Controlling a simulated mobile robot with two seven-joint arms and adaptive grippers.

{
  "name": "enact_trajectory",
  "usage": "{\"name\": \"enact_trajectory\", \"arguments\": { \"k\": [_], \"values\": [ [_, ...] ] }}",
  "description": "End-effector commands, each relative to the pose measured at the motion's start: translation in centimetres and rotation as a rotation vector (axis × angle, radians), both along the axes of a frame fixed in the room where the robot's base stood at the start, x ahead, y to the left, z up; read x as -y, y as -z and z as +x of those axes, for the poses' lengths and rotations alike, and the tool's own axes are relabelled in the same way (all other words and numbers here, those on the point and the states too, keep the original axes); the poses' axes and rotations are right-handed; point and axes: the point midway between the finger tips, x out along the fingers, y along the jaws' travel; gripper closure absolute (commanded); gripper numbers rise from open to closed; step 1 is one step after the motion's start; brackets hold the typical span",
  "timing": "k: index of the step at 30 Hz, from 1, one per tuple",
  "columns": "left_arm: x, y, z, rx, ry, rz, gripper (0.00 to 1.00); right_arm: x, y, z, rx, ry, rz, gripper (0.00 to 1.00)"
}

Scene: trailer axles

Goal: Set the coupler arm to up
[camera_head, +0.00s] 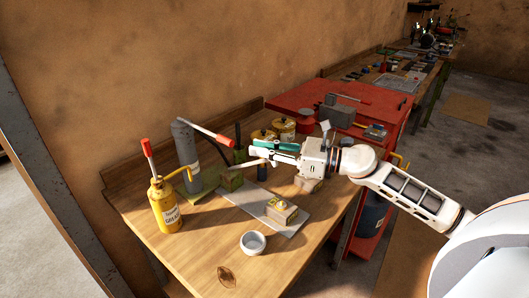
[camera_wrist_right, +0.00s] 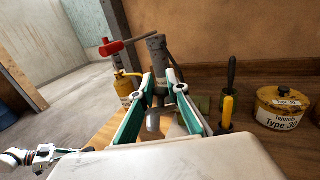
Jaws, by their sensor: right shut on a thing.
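A long lever with a red grip (camera_head: 213,136) slants down to the right from a grey upright cylinder (camera_head: 187,150) on an olive base; I take it to be the coupler arm. The cylinder also shows in the right wrist view (camera_wrist_right: 158,50). My right gripper (camera_head: 252,157) is just right of the lever's red end, apart from it as far as I can see. Its teal fingers (camera_wrist_right: 160,80) are shut on a small metal piece (camera_wrist_right: 153,120), mostly hidden between them. A white gripper, apparently my left (camera_wrist_right: 50,153), shows small at the lower left of the wrist view; its jaws are unclear.
A yellow can (camera_head: 164,205) with a red handle stands left of the cylinder. A block on a grey plate (camera_head: 282,211) and a white cup (camera_head: 253,243) sit in front. Yellow tins (camera_head: 284,128) stand behind my right gripper. The front of the wooden bench (camera_head: 195,245) is mostly clear.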

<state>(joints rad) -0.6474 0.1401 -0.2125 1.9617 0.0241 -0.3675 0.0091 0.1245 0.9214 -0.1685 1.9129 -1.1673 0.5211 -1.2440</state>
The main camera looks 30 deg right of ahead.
Motion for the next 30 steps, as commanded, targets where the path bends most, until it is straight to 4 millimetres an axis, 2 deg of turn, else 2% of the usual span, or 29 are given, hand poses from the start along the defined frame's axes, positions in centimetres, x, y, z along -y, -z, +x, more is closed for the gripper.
{"name": "enact_trajectory", "arguments": {
  "k": [12,13,14,15,25,30],
  "values": [
    [0.00,-0.02,0.00,0.000,0.000,0.000,1.00,0.23,-0.16,0.28,0.006,0.009,-0.004,1.00],
    [0.00,-0.02,0.00,0.000,0.000,0.000,1.00,0.25,-0.16,0.28,0.006,0.009,-0.004,0.80],
    [0.01,-0.01,-0.01,0.000,0.000,0.000,1.00,0.24,-0.15,0.27,0.006,0.008,-0.004,0.72],
    [0.00,0.00,-0.02,0.000,0.000,0.000,1.00,0.23,-0.15,0.25,0.006,0.008,-0.003,0.69],
    [-0.03,0.07,-0.17,-0.003,0.000,0.002,1.00,0.16,-0.05,0.09,0.002,0.004,-0.002,0.69],
    [-0.01,0.04,-0.12,-0.002,0.000,0.001,1.00,0.91,0.08,-0.63,0.000,0.005,-0.001,0.69]
  ]
}}
